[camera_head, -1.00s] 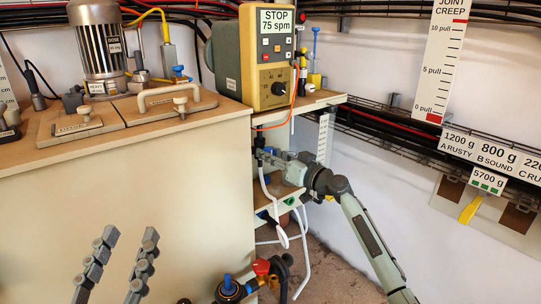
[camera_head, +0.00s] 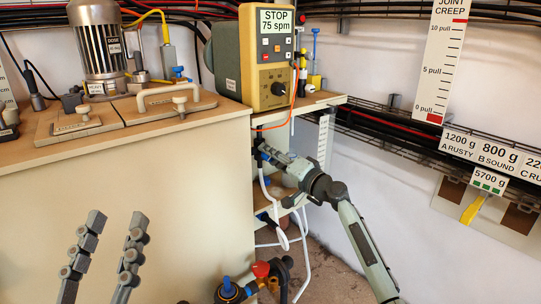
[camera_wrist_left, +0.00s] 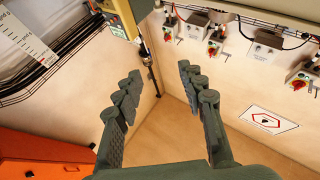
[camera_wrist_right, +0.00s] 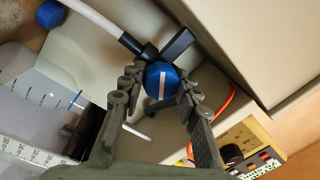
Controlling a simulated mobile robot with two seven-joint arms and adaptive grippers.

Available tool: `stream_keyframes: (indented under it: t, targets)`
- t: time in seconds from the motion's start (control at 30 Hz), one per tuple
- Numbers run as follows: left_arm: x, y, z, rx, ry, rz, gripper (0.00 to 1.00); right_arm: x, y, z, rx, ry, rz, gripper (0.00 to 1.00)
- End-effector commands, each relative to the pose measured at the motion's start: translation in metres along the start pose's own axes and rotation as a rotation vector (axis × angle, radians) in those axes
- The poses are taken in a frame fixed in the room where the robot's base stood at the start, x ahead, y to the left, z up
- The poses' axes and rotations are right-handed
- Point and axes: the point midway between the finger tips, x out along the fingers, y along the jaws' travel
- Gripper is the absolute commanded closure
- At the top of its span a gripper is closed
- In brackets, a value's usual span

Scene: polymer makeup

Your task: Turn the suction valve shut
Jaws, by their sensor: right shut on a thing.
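The suction valve shows in the right wrist view as a round blue knob (camera_wrist_right: 161,80) with a white line across its face. The line runs nearly upright in that view. A black body (camera_wrist_right: 178,45) and a white hose (camera_wrist_right: 95,20) join behind it. My right gripper (camera_wrist_right: 161,86) is shut on the knob, one finger on each side. In the head view my right gripper (camera_head: 264,150) is at the cabinet's side below the pump, and it hides most of the valve. My left gripper (camera_head: 118,217) is open and empty in front of the cabinet; its spread fingers also show in the left wrist view (camera_wrist_left: 160,72).
The pump controller (camera_head: 268,60) reads STOP, 75 spm, above the valve. White hoses (camera_head: 304,255) and an orange cable (camera_head: 285,124) hang close to my right gripper. A red and blue fitting (camera_head: 230,290) sits low in front.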

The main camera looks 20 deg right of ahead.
Motion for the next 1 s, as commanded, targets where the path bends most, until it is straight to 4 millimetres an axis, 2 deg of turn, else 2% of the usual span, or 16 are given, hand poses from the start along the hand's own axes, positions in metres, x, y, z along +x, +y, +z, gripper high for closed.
stream_keyframes:
  t: [0.27,0.5,0.7,1.0]
  targets:
    - [-0.003,0.004,0.018,-0.007,-0.137,0.005,0.6,0.0,-0.002,0.0,0.264,0.019,-0.004,0.97]
    - [-0.015,-0.016,0.063,0.039,-0.366,-0.024,0.6,0.0,-0.002,0.0,0.466,0.034,-0.006,0.97]
    - [-0.031,-0.031,0.093,0.068,-0.532,-0.05,0.6,0.0,-0.002,0.001,0.591,0.044,-0.008,0.97]
    - [-0.049,-0.045,0.115,0.09,-0.668,-0.075,0.6,0.0,-0.001,0.001,0.686,0.053,-0.009,0.97]
